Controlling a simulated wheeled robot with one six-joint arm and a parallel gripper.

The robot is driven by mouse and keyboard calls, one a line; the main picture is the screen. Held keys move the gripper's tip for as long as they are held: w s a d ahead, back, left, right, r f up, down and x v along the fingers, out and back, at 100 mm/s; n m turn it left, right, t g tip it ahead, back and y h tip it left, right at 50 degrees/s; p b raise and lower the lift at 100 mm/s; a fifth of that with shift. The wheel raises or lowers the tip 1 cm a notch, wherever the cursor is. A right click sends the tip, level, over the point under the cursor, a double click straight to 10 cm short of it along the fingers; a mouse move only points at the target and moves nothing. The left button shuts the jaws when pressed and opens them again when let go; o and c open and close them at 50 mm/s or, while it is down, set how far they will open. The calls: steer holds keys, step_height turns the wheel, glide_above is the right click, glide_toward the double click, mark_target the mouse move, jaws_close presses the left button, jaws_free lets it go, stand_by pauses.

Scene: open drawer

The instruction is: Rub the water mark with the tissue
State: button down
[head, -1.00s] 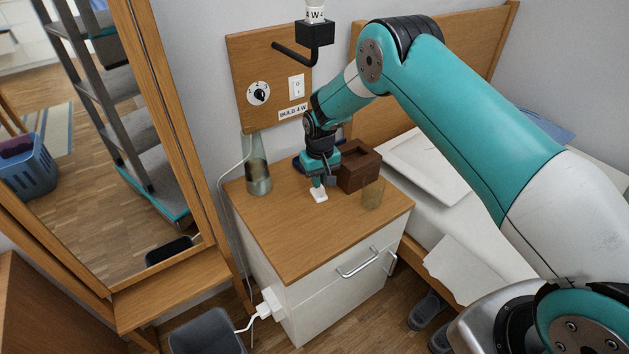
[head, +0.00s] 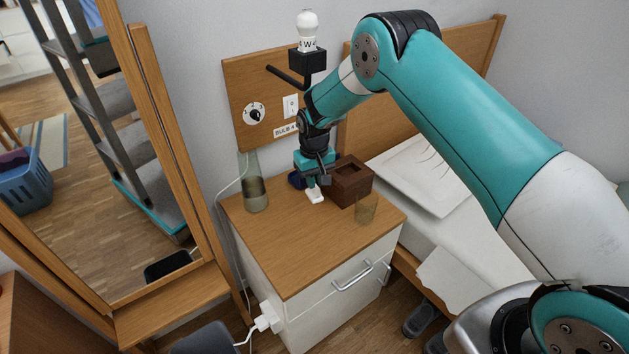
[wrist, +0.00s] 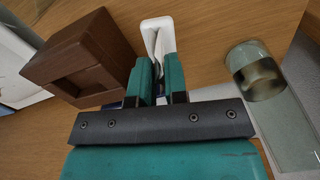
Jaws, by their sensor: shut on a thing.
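The water mark cannot be made out in either view.
A brown wooden box (head: 352,178) stands close right of my gripper. A small amber glass (head: 366,208) is at the front right. The front of the cabinet top is clear.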

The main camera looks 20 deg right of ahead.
steer(key=shift+r+p, duration=1)
steer(key=shift+r, duration=0.5)
